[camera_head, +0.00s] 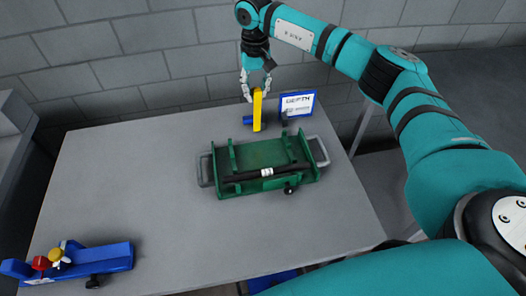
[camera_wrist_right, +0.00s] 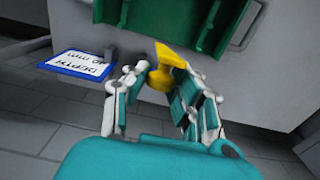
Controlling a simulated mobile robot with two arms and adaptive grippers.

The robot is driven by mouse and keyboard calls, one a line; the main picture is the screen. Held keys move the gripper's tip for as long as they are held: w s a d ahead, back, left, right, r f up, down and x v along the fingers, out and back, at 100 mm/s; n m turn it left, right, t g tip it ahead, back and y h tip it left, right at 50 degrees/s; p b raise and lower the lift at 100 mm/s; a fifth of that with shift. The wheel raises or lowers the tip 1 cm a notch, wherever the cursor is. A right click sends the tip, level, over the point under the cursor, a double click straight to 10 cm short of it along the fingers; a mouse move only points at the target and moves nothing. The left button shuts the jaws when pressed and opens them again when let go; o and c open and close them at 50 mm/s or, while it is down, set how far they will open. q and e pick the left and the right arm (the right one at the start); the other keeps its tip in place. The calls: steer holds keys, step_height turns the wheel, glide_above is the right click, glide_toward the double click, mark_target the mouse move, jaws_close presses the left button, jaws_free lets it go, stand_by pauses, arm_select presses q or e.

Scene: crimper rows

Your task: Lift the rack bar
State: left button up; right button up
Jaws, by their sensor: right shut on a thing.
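A black bar with a white label (camera_head: 267,172), which may be the rack bar, lies lengthwise in the green tray (camera_head: 262,152) on the table. The tray has grey handles at both ends and also shows in the right wrist view (camera_wrist_right: 166,17). My right gripper (camera_head: 250,92) is behind the tray, away from the black bar. It is shut on a yellow piece (camera_head: 257,112), which stands roughly upright. In the right wrist view the yellow piece (camera_wrist_right: 170,57) is between the fingers of my right gripper (camera_wrist_right: 157,78). My left gripper is not in view.
A blue-framed sign reading DEPTH (camera_head: 298,104) stands at the table's back edge, right of my gripper. A blue holder (camera_head: 105,260) with red and yellow knobs is at the front left. The grey table (camera_head: 125,180) is clear left of the tray. A block wall is behind.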

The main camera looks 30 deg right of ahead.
steer(key=shift+w+d+f+b, duration=0.1)
steer(key=shift+w+d+b, duration=0.1)
steer(key=shift+w, duration=0.6)
steer(key=shift+w+d+r+b, duration=0.1)
steer(key=shift+w+d+b, duration=0.15)
steer(key=shift+w, duration=0.5)
steer(key=shift+w+d+f+b, duration=0.1)
steer(key=shift+w+d+b, duration=0.1)
steer(key=shift+w, duration=0.6)
steer(key=o, duration=0.9)
steer(key=shift+s, duration=0.1)
step_height(320, 180, up, 12)
steer(key=shift+f, duration=0.1)
